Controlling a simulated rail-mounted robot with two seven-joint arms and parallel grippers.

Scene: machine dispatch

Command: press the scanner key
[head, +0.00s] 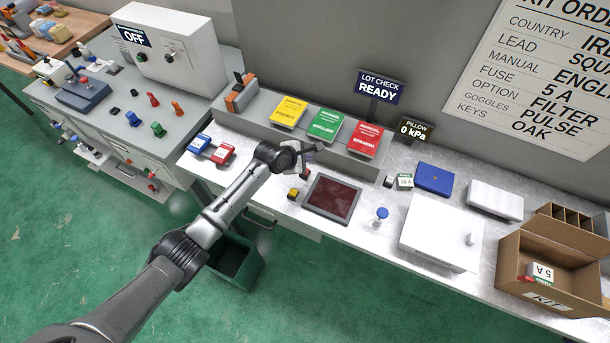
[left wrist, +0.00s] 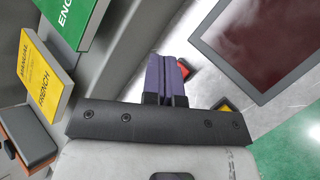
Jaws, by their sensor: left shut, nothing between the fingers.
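The dark red scanner panel (head: 332,197) lies flat on the bench; it also shows in the left wrist view (left wrist: 262,38). Beside its left edge are two small dark keys, one with a red top (head: 305,174) and one with a yellow top (head: 293,193). My left gripper (head: 307,160) is over the bench just behind the red key. In the left wrist view its purple fingers (left wrist: 168,75) are shut and empty. They partly cover the red key (left wrist: 186,68), and the yellow key (left wrist: 226,105) is at their right. Contact with a key cannot be told. My right gripper is out of view.
A blue-capped bottle (head: 381,217), a white lidded box (head: 441,232) and an open kit carton (head: 550,262) are to the right.

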